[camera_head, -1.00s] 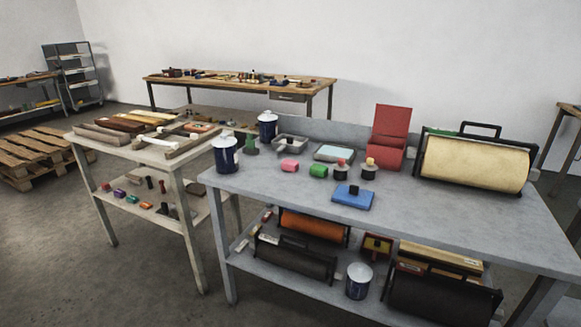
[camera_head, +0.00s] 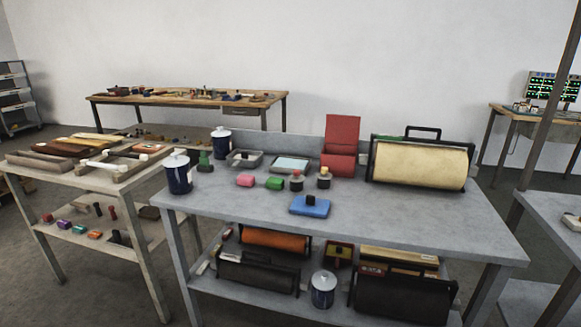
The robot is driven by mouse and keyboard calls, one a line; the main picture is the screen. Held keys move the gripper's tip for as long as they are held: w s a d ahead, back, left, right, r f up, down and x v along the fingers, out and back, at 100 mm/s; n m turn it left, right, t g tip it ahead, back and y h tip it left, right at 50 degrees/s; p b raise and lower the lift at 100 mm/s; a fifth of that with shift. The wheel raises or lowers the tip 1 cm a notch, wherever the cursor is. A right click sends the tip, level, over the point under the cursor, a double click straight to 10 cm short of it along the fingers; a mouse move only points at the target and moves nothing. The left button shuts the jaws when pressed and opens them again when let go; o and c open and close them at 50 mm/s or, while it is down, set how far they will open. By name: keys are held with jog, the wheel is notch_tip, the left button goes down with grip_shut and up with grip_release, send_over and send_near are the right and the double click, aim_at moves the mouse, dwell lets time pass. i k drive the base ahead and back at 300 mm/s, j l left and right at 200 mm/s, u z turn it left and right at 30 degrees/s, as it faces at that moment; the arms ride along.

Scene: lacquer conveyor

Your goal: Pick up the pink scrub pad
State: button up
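The pink scrub pad (camera_head: 245,181) lies on the grey table (camera_head: 400,217), left of its middle. It is a small rounded block, just left of a green pad (camera_head: 275,183) of similar size. A blue-and-white lidded canister (camera_head: 179,174) stands to its left at the table's edge. Nothing covers the pink pad from this view. My gripper is not in view.
Behind the pink pad are a metal tray (camera_head: 244,160) and a pale-topped tray (camera_head: 291,164). Two small bottles and a blue block (camera_head: 310,207) stand nearby. A large cream roller (camera_head: 420,165) fills the right back. The table's front right is clear.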

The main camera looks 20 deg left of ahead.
aim_at(242, 180)
jog(key=i+j, duration=0.15)
jog(key=j, duration=0.25)
jog(key=i+j, duration=0.15)
jog(key=j, duration=0.3)
jog(key=i+j, duration=0.1)
jog(key=j, duration=0.3)
jog(key=i+j, duration=0.15)
jog(key=j, duration=0.25)
jog(key=i+j, duration=0.15)
jog(key=j, duration=0.3)
jog(key=i+j, duration=0.15)
jog(key=j, duration=0.25)
jog(key=i+j, duration=0.1)
jog(key=j, duration=0.3)
jog(key=i+j, duration=0.15)
jog(key=j, duration=0.3)
